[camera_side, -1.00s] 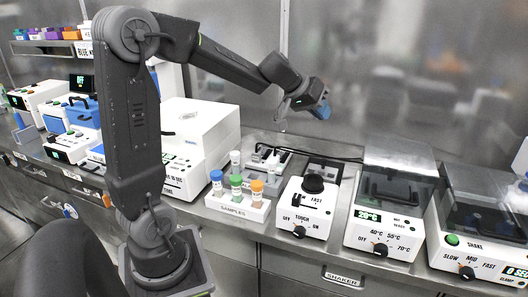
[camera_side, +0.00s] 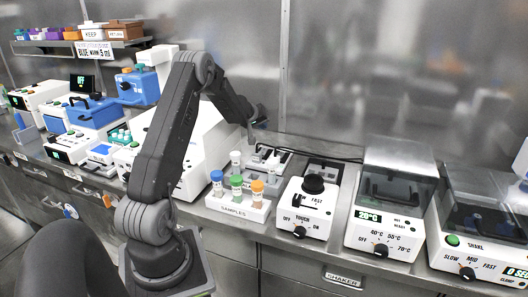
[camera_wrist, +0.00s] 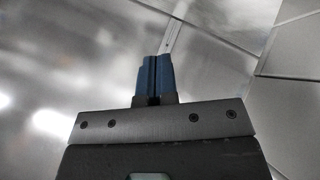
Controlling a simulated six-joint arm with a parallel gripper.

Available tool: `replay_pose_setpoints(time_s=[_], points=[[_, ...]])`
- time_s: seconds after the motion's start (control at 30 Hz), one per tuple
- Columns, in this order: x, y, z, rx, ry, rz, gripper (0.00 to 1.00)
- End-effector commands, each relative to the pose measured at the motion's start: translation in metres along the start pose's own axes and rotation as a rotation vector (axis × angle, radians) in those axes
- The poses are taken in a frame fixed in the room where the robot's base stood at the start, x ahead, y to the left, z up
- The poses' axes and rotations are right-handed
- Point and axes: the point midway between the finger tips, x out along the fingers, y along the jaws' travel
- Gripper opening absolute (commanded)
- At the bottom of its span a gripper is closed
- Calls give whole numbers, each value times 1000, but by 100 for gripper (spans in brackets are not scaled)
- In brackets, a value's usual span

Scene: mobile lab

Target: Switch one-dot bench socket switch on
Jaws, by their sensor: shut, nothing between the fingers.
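The bench socket (camera_side: 268,158) is a pale block with dark plugs and a black cable, at the back of the bench behind the sample rack in the side view. Its switches and dot marks are too small to make out. My gripper (camera_wrist: 153,60) shows in the wrist view with its two blue fingers side by side, shut and empty. In the side view the end of my arm is above and slightly left of the socket, close to the back wall. My fingers cannot be made out there. The wrist view shows only metal panels beyond the fingers, not the socket.
The rack of capped sample tubes (camera_side: 238,207) stands in front of the socket. A vortex mixer (camera_side: 305,208) and a lidded heater (camera_side: 390,205) stand to the right. A large white machine (camera_side: 205,150) is at the left. The metal back wall (camera_side: 345,70) is close behind.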

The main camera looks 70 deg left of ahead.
Motion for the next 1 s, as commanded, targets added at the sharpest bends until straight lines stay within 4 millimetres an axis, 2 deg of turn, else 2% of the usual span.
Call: replay_pose_setpoints(time_s=[0.1, 0.57, 1.0], points=[[3, -7, -1, -9, 5, -10, 0], [8, -10, 2, -10, 2, -10, 0], [52, -33, 26, -11, 1, -10, 0]])
